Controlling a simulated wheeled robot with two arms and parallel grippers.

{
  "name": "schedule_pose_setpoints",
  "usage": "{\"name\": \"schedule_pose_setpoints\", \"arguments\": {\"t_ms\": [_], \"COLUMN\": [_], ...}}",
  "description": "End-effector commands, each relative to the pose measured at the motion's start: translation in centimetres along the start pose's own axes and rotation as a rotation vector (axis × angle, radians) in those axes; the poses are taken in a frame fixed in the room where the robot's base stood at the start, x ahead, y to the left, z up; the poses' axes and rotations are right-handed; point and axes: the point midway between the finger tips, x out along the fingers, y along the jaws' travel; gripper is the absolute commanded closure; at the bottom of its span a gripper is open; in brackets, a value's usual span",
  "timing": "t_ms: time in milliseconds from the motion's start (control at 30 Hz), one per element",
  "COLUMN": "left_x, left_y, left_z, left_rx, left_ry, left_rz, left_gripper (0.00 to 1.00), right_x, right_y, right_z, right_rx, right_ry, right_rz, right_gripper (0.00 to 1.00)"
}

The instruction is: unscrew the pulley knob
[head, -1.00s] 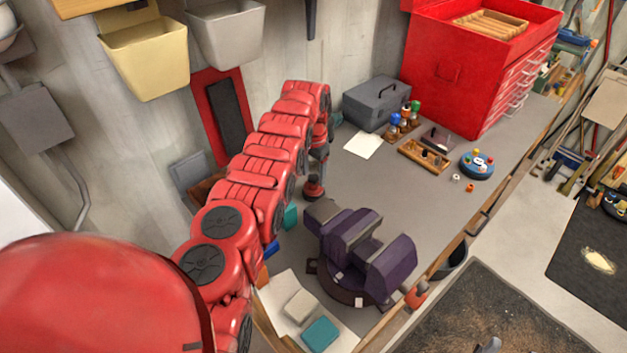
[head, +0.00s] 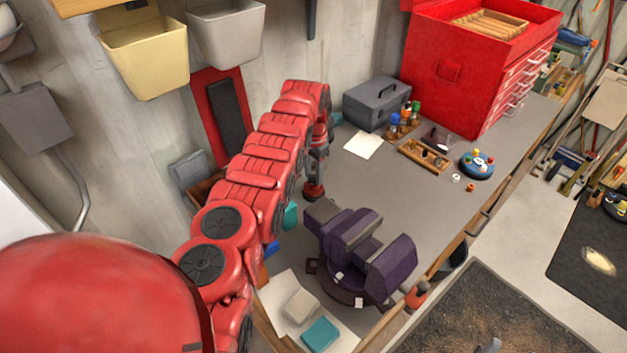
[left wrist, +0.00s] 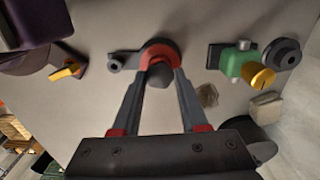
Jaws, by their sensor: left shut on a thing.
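In the left wrist view a dark grey knob (left wrist: 160,75) sits on a round red pulley-like part (left wrist: 159,50) with a grey arm (left wrist: 122,61) reaching to the left. My left gripper (left wrist: 160,84) is shut on the knob, one finger on each side. In the head view my left gripper (head: 317,165) points down at the red part (head: 314,190) on the bench, behind the purple vise. The knob is hidden there by the gripper. My right gripper is not in view.
The purple vise (head: 366,250) stands close in front of the pulley. In the wrist view a green fitting with a yellow knob (left wrist: 262,77) lies to the right. A grey toolbox (head: 377,102) and red chest (head: 450,75) stand farther back. The middle of the bench (head: 400,200) is clear.

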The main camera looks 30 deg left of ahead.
Motion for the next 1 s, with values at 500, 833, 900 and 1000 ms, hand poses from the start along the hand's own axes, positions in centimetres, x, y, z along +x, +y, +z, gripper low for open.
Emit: {"name": "schedule_pose_setpoints", "arguments": {"t_ms": [500,833,900,1000], "left_x": [-0.2,-2.1,-2.5,-3.1], "left_y": [-0.1,0.0,0.0,0.0], "left_z": [0.0,0.0,0.0,0.0], "left_rx": [-0.657,-0.653,-0.653,-0.653], "left_ry": [0.002,-0.002,-0.001,0.001], "left_rz": [-0.001,0.0,0.0,-0.001], "left_gripper": [1.0,1.0,1.0,1.0], "right_x": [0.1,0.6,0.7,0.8], "right_y": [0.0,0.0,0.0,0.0], "right_z": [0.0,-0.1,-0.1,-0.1], "right_rx": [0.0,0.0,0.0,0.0], "right_ry": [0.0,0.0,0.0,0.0], "right_rz": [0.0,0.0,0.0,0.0], "right_gripper": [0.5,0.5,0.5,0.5]}}
